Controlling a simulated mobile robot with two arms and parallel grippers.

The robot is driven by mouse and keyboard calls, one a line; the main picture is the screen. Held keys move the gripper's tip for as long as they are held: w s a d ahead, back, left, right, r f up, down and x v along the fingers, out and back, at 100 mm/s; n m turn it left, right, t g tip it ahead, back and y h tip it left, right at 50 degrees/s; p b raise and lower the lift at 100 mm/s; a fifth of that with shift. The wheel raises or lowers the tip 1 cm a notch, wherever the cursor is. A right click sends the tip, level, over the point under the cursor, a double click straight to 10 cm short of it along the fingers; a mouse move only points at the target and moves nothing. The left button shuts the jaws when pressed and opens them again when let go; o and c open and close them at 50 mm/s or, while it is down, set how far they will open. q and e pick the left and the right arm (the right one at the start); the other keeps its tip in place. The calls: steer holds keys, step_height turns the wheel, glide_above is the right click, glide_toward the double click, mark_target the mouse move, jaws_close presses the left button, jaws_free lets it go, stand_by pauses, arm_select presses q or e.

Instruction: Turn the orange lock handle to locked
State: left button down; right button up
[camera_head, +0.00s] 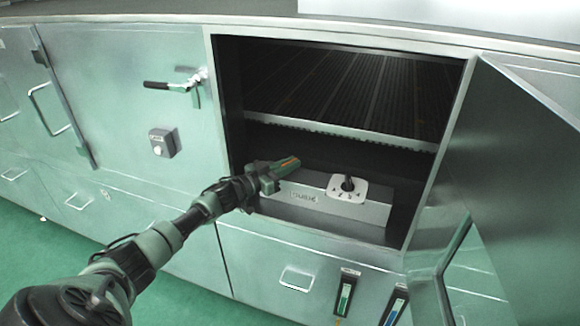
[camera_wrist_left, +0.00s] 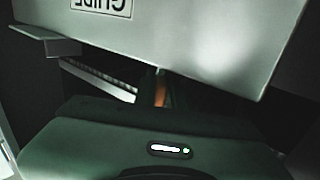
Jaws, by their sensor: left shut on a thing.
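The orange lock handle (camera_head: 290,162) shows as a small orange bar at the tip of my left gripper (camera_head: 274,172), inside the open compartment at the left end of a grey box. In the left wrist view a strip of the orange handle (camera_wrist_left: 160,90) shows between the box and my gripper body. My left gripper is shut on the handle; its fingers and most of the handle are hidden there. The grey box (camera_head: 280,192) carries a "GUIDE" label and a white plate (camera_head: 347,188) with a dark knob. My right gripper is not in view.
The compartment has a slatted shelf (camera_head: 340,129) above the box. Its open door (camera_head: 505,150) stands on the right. A black-gripped lever (camera_head: 168,86) and a small grey switch box (camera_head: 163,143) are on the panel to the left.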

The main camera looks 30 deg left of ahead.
mark_target(290, 161)
arm_select(q)
steer(key=shift+a+m+g+h+b, duration=0.1)
steer(key=shift+m+g+h+b, duration=0.45)
steer(key=shift+h, duration=0.55)
steer(key=c, duration=1.5)
jaws_free()
step_height(290, 161, up, 20)
steer(key=shift+r+p, duration=0.1)
steer(key=shift+p, duration=0.75)
